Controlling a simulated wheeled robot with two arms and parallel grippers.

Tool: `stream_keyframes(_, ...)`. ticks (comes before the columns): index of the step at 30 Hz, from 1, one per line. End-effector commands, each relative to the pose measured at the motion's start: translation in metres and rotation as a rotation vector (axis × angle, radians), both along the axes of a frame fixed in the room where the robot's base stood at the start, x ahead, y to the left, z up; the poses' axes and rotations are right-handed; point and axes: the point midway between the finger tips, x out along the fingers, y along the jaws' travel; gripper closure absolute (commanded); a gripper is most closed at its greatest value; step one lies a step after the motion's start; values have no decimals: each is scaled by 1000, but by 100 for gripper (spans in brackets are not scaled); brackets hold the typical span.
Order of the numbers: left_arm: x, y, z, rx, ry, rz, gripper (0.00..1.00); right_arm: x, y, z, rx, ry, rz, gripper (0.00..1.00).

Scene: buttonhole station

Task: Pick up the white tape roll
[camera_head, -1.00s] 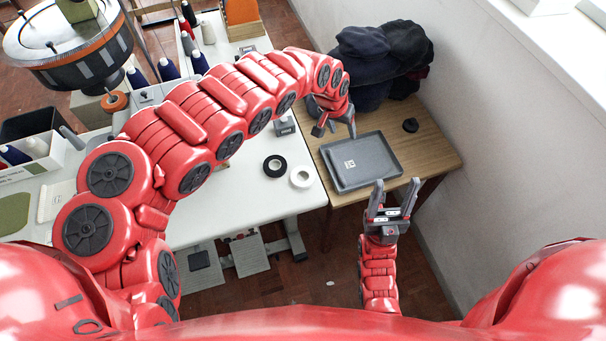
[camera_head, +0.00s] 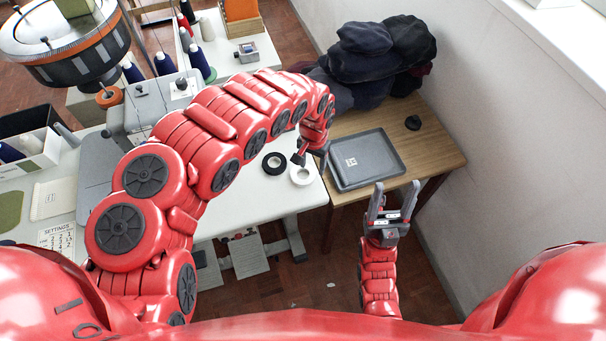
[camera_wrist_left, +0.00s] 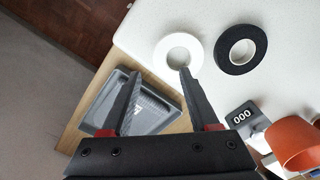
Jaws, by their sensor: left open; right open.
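The white tape roll (camera_head: 302,176) lies flat on the white table near its right edge. It also shows in the left wrist view (camera_wrist_left: 165,47), just beyond one fingertip. A black tape roll (camera_head: 274,163) lies close to its left. My left gripper (camera_head: 310,161) is above the white roll and partly hidden by its own wrist in the head view. In the left wrist view the left gripper (camera_wrist_left: 160,72) is open, with nothing between its fingers. My right gripper (camera_head: 393,190) is open and empty in front of the wooden table.
A grey tray (camera_head: 394,176) lies on the wooden table (camera_head: 440,150) to the right, with a small black object (camera_head: 413,122) beyond it. Dark folded cloths (camera_head: 370,60) are piled behind. In the left wrist view, a counter reading 000 (camera_wrist_left: 243,116) and an orange object (camera_wrist_left: 293,143) stand nearby.

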Motion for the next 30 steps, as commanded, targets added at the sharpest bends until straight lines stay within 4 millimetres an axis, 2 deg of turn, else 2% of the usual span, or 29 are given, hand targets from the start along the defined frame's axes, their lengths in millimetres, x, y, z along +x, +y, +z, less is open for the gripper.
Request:
stream_keyframes(5,0,-1,-7,-2,-1,-1,39,0,0,4,0,0,0,40)
stream_keyframes(11,-5,1,-31,-2,3,0,39,0,0,15,0,0,0,40)
stream_keyframes(16,-4,0,-48,-2,2,-1,39,0,0,17,0,0,0,40)
stream_keyframes(27,-2,2,-54,1,-2,1,39,0,0,17,0,0,0,40)
stream_keyframes(30,-2,2,-54,0,-1,1,57,0,0,17,0,0,0,40)
